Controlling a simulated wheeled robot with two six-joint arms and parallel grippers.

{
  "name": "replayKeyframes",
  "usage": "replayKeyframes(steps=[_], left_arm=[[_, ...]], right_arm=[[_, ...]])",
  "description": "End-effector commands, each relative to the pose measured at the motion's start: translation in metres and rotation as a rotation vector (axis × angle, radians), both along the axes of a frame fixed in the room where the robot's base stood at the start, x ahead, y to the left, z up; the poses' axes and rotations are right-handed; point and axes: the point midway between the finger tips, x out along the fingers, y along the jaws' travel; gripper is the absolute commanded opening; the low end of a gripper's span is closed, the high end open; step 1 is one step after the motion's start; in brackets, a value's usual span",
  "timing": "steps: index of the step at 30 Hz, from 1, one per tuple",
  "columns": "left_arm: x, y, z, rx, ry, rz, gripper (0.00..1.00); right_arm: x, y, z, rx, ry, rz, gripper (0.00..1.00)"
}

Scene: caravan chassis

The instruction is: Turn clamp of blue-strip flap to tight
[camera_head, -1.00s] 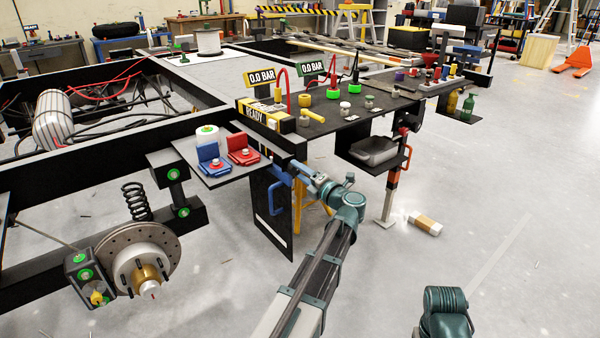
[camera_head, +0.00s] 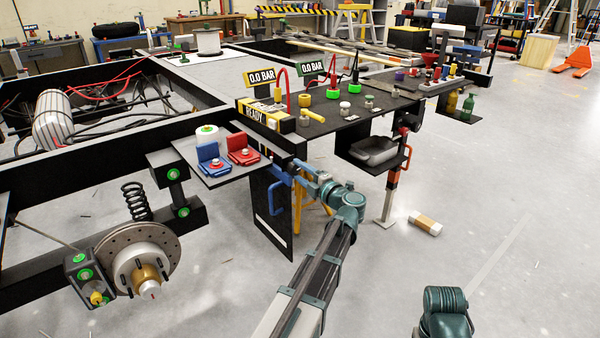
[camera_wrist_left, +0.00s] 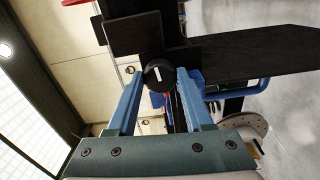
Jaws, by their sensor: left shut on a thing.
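The flap (camera_head: 268,215) is a dark upright panel hanging below the chassis frame, with a blue handle (camera_head: 274,198) on it; the handle also shows in the left wrist view (camera_wrist_left: 245,92). The clamp (camera_wrist_left: 158,75) is a round black knob with a white mark, seen between my left fingertips in the left wrist view. My left gripper (camera_wrist_left: 160,82) is shut on this knob, one blue finger on each side. In the head view my left gripper (camera_head: 292,170) is at the flap's upper edge, and the knob is hidden there. My right gripper is out of view.
A small shelf (camera_head: 215,175) with a blue and a red block juts out left of my left gripper. A black worktop (camera_head: 330,122) with gauges and caps lies above and behind. A grey tray (camera_head: 375,152) hangs to the right. The floor in front is largely clear.

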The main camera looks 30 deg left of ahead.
Motion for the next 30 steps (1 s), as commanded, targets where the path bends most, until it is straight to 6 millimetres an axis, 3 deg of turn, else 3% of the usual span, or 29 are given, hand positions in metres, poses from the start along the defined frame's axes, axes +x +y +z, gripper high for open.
replayKeyframes(steps=[6,7,12,23,30], left_arm=[[0.0,-0.001,-0.001,-0.003,-0.001,-0.001,0.0],[0.0,-0.001,-0.001,-0.003,-0.001,-0.001,0.55],[0.0,0.0,0.0,-0.002,-0.001,-0.001,0.81],[-0.003,-0.006,0.0,-0.001,-0.002,-0.001,0.81],[-0.021,-0.048,0.0,-0.001,-0.002,-0.005,0.81]], right_arm=[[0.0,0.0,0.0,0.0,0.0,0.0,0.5],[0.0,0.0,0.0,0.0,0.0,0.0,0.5],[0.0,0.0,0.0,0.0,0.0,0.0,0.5],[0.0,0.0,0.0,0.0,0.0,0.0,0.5],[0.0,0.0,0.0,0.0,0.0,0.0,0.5]])
